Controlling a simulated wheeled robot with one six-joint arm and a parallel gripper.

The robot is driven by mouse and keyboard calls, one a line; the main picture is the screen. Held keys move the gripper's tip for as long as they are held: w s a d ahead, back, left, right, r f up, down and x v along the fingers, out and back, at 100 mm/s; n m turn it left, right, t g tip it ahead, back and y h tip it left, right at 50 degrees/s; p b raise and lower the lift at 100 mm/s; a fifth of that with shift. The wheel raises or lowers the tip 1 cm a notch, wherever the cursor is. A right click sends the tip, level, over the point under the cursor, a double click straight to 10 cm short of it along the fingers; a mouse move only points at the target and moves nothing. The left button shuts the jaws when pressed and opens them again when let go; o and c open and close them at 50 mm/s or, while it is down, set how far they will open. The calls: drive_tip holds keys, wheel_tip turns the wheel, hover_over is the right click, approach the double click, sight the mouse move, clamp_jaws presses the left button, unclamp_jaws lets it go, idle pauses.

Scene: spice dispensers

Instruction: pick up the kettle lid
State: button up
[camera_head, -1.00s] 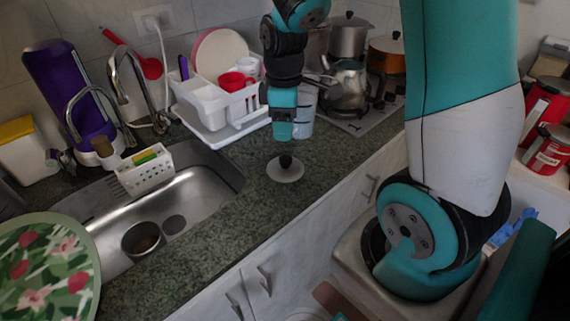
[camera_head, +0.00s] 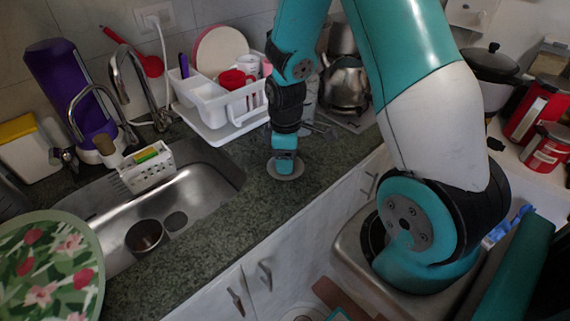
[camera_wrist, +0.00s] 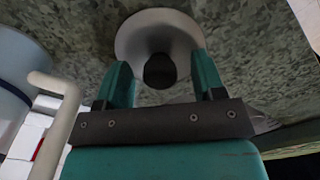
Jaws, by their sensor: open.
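The kettle lid (camera_head: 285,172) lies on the green stone counter (camera_head: 215,222), a round metal disc with a dark knob. In the wrist view the lid (camera_wrist: 135,38) lies just beyond my fingertips, its black knob (camera_wrist: 160,70) between my two fingers. My gripper (camera_head: 284,165) is right over the lid in the head view and hides the knob there. In the wrist view my gripper (camera_wrist: 162,72) is open, with a finger on each side of the knob. I cannot tell whether either finger touches it. The metal kettle (camera_head: 345,83) stands at the back.
A white dish rack (camera_head: 225,100) with a red cup (camera_head: 232,79) stands behind my gripper.

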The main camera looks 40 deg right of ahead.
drive_tip(key=c, duration=1)
drive_tip(key=shift+r, duration=0.1)
